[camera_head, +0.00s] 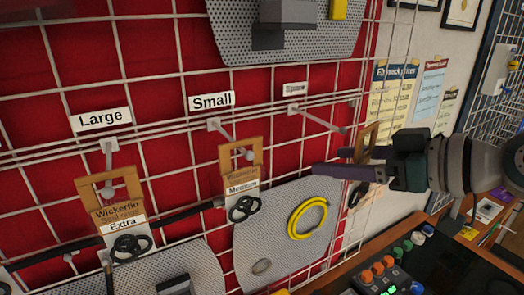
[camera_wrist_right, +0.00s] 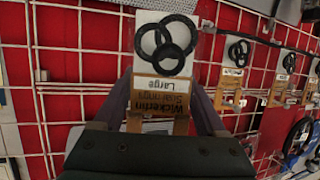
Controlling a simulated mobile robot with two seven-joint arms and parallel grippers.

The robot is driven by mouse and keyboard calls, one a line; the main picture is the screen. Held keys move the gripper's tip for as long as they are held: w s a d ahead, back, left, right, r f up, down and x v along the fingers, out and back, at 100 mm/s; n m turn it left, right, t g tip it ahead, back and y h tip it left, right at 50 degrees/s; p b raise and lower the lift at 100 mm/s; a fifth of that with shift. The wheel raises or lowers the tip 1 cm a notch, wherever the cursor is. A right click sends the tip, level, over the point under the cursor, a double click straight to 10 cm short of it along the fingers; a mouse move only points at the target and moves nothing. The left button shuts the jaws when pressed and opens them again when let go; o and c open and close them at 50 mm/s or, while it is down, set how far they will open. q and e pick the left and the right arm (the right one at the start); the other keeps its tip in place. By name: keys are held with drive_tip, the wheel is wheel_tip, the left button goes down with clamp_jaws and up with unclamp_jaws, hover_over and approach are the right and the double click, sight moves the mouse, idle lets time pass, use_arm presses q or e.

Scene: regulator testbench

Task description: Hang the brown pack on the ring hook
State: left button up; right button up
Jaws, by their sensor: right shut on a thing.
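The brown pack (camera_head: 369,138) is shut in my right gripper (camera_head: 328,161), seen nearly edge-on in the head view. In the right wrist view the pack (camera_wrist_right: 157,96) shows upside down, with a brown header, a label reading "Large" and black rings on white card. One finger is on each side of it. An empty hook (camera_head: 322,119) under a small blurred sign sticks out from the grid; its tip is just left of the pack's top, and the pack looks off it. I cannot tell the depth gap. My left gripper is out of view.
A pack marked "Extra" (camera_head: 114,211) hangs on the hook under "Large" (camera_head: 101,120). Another pack (camera_head: 241,172) hangs under "Small" (camera_head: 212,100). A yellow coil (camera_head: 307,218) is on the grey panel below. A desk with coloured knobs (camera_head: 377,268) lies lower right.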

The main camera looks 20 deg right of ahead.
drive_tip(key=w+f+b, duration=0.1)
drive_tip(key=w+b, duration=0.2)
drive_tip(key=w, duration=0.3)
drive_tip(key=shift+w+a, duration=0.3)
idle(0.3)
idle(0.6)
drive_tip(key=o, duration=1.3)
drive_tip(key=shift+c, duration=0.2)
